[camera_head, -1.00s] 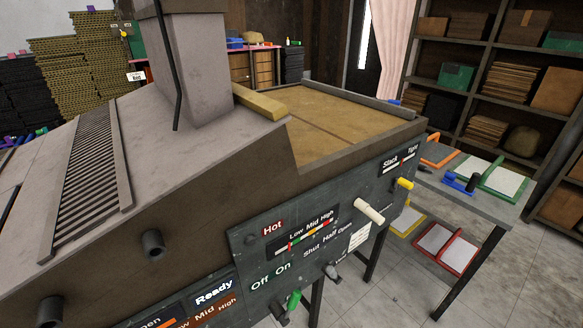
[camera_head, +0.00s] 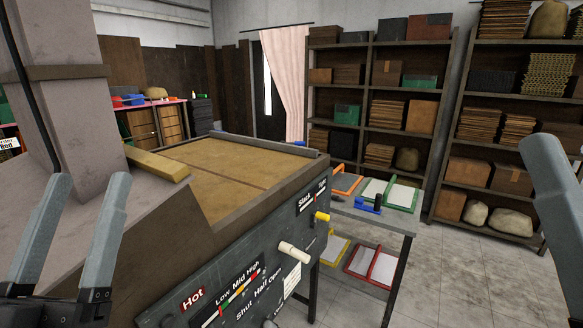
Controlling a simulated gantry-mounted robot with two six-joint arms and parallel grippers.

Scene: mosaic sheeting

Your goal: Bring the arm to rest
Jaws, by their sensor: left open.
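My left gripper (camera_head: 90,183) is at the lower left of the head view, its two grey fingers pointing up and spread apart. Nothing is between them. It shows in front of the grey sloped housing of the machine (camera_head: 160,235); I cannot tell the gap between them. At the right edge one grey finger of my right gripper (camera_head: 550,180) shows, in front of the floor and shelves. Its other finger is out of the picture, so its opening is hidden.
The machine's control panel (camera_head: 215,290) has a cream handle (camera_head: 294,252) and a yellow knob (camera_head: 321,217) sticking out. A side table (camera_head: 385,218) with coloured frames stands beyond it. Shelves (camera_head: 455,140) line the back. Tiled floor (camera_head: 450,285) at the right is open.

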